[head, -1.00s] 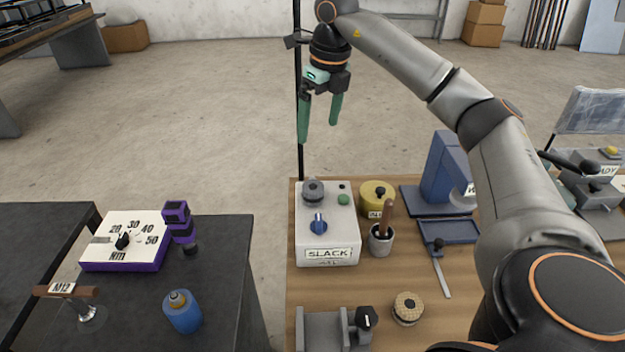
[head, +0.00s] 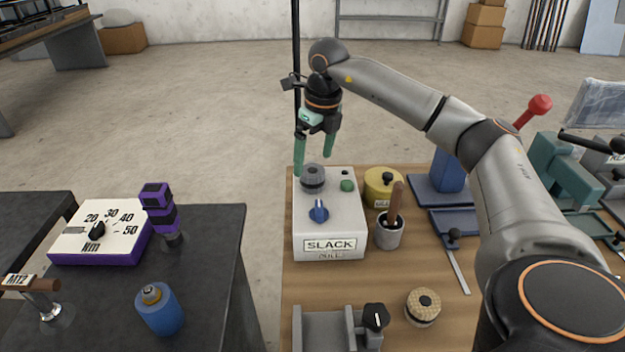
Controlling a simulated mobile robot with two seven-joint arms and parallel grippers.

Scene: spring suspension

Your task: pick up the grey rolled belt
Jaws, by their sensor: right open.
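The grey rolled belt (head: 312,180) appears as a small dark grey ribbed roll on the back left of the top of a light grey box marked SLACK (head: 330,222). My right gripper (head: 313,162) is open, with its two green fingers pointing down just above the roll. The left finger reaches lower in the picture, beside the roll's left edge. I cannot tell whether it touches. The gripper looks empty. My left gripper is not in view.
A tan roll (head: 422,307) and a grey fixture (head: 335,330) are nearer. A black pole (head: 296,80) rises beside the gripper.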

